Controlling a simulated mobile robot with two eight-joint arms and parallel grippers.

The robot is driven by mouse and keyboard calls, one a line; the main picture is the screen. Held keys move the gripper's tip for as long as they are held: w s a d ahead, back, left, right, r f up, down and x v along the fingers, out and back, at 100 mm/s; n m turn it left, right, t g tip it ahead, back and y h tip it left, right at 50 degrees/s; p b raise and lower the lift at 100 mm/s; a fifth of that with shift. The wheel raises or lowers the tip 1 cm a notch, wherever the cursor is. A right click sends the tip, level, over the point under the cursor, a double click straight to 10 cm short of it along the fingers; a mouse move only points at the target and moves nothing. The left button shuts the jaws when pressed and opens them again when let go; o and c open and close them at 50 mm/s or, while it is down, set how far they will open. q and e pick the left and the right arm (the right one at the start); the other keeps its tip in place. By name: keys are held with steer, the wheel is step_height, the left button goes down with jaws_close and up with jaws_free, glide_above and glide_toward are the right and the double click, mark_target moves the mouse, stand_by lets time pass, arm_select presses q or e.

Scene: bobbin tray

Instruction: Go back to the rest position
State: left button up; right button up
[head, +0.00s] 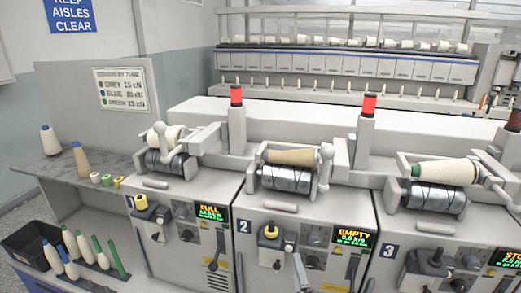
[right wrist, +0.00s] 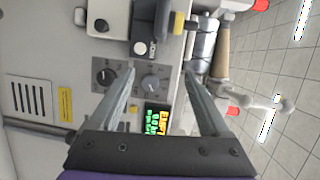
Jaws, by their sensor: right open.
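My right gripper (head: 300,272) shows at the bottom of the head view as a grey finger in front of the panel of machine 2. In the right wrist view its two fingers (right wrist: 160,82) are spread apart with nothing between them. Behind them lie two dials (right wrist: 152,83) and the lit display (right wrist: 155,118) of that machine. In the head view this display (head: 353,236) reads EMPTY. I cannot tell whether the fingers touch the panel. My left gripper is not in view.
Machine 2 carries a tan bobbin (head: 290,157) above a dark drum (head: 285,179). Machine 3 holds a cream bobbin (head: 447,171). At left are a shelf (head: 60,165) with cones, a black bin (head: 30,240) and several standing bobbins (head: 85,246). Red lamps (head: 369,106) rise behind the machines.

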steer(key=s+d+f+n+g, duration=0.2)
steer(key=s+f+n+g, duration=0.2)
steer(key=s+n, duration=0.3)
steer(key=s+d+f+n+g, duration=0.3)
steer(key=s+f+n+g, duration=0.1)
steer(key=s, duration=0.5)
steer(key=s+d+f+n+g, duration=0.2)
steer(key=s+f+n+g, duration=0.3)
steer(key=s, duration=0.4)
arm_select(q)
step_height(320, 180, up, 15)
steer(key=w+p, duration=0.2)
steer(key=p, duration=1.1)
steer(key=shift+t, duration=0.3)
arm_select(e)
step_height(320, 180, up, 16)
steer(key=w+n+t, duration=0.1)
steer(key=shift+w+d+h, duration=0.15)
steer(key=shift+w+h, duration=0.15)
steer(key=shift+w, duration=0.05)
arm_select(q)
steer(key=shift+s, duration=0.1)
arm_select(e)
steer(key=shift+s, duration=0.15)
steer(key=shift+c, duration=0.2)
